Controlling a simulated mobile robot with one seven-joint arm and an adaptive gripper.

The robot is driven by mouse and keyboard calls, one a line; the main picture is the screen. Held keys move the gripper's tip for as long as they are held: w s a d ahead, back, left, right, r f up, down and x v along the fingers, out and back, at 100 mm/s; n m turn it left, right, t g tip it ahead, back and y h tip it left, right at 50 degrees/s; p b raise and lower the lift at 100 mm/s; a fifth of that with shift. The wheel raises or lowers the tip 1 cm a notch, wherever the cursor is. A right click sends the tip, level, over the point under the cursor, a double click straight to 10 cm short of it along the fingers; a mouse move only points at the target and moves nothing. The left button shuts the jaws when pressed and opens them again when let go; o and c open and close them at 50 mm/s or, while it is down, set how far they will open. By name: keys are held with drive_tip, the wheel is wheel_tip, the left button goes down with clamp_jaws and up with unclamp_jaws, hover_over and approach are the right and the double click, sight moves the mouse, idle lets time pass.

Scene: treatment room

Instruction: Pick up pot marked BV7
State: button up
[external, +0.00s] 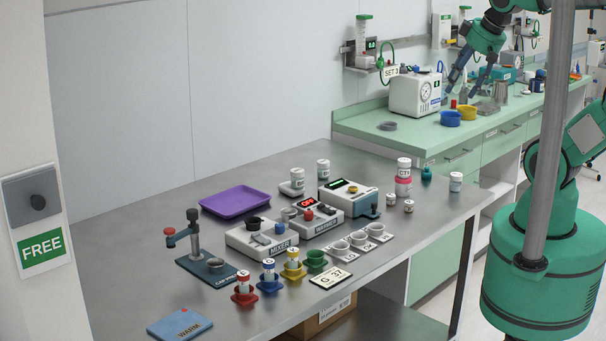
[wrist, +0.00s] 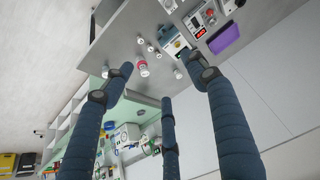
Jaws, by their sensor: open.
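No label reading BV7 is legible in either view, so I cannot tell which pot it is. White-lidded pots with small labels stand on the metal table: one at the right edge (external: 456,181), one at the back (external: 323,169), and one on a pad (external: 298,178). Two smaller pots stand in front of the pink-banded bottle, a left one (external: 392,199) and a right one (external: 409,206). My gripper (external: 462,88) is open and empty, high at the back right near the green counter. In the wrist view its spread fingers (wrist: 155,72) frame the distant table, touching nothing.
The metal table (external: 130,262) also bears the pink-banded bottle (external: 403,176), a purple tray (external: 235,201), a mixer (external: 262,238), a device with a red display (external: 310,217) and coloured holders with vials (external: 292,263). The green counter (external: 365,118) holds a white gauge unit (external: 415,94) and bowls.

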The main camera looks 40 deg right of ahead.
drive_tip(key=w+d+r+g+p, duration=0.1)
drive_tip(key=w+r+p, duration=0.2)
drive_tip(key=w, duration=1)
drive_tip(key=w+d+r+g+p, duration=0.1)
drive_tip(key=w+d+r+p, duration=0.15)
drive_tip(key=w, duration=1.05)
drive_tip(key=w+d+f+n+p, duration=0.15)
drive_tip(key=w+f+p, duration=0.45)
drive_tip(key=w, duration=1.1)
drive_tip(key=w+d+f+p, duration=0.1)
drive_tip(key=w+d+f, duration=0.1)
drive_tip(key=w+f, duration=0.3)
drive_tip(key=w+d+f+g+p, duration=0.1)
drive_tip(key=w+f, duration=0.5)
drive_tip(key=f, duration=0.8)
drive_tip(key=w+d+f+g+p, duration=0.1)
drive_tip(key=w+d+f, duration=0.2)
drive_tip(key=f, duration=0.6)
drive_tip(key=w, duration=0.2)
drive_tip(key=shift+w+d+f+n+p, duration=0.3)
drive_tip(key=shift+d+f+n+p, duration=0.05)
drive_tip(key=shift+d+p, duration=0.05)
drive_tip(key=shift+f, duration=0.1)
